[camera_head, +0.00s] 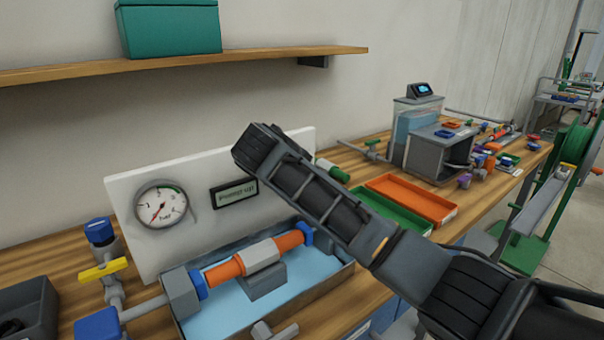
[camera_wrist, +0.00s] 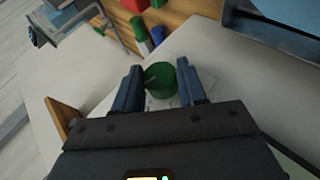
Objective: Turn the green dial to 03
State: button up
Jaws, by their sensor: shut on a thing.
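The green dial (camera_wrist: 161,83) shows in the wrist view as a round green knob with a dark mark on its upper left. It stands on a pale panel (camera_wrist: 222,75) with faint markings around it. The scale numbers are too small to read. My gripper (camera_wrist: 160,72) has one finger on each side of the dial and is shut on it. In the head view my gripper (camera_head: 258,147) is in front of the white panel (camera_head: 135,205), near its upper right part. The dial is hidden there behind my gripper.
A round gauge (camera_head: 161,204) and a dark display (camera_head: 234,193) are on the white panel. Below is a blue tray (camera_head: 215,325) with an orange-and-grey pipe (camera_head: 262,256). Green (camera_head: 392,213) and orange (camera_head: 411,199) trays lie right of the arm. A wooden shelf (camera_head: 270,56) runs above.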

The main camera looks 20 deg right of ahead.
jog(key=shift+a+f+n+t+h+b, duration=0.15)
jog(key=shift+n+t+h+b, duration=0.4)
jog(key=shift+h, duration=0.75)
jog(key=o, duration=1.1)
jog(key=shift+c, duration=0.2)
jog(key=v, duration=0.7)
jog(key=shift+s+a, duration=0.25)
jog(key=shift+s, duration=0.05)
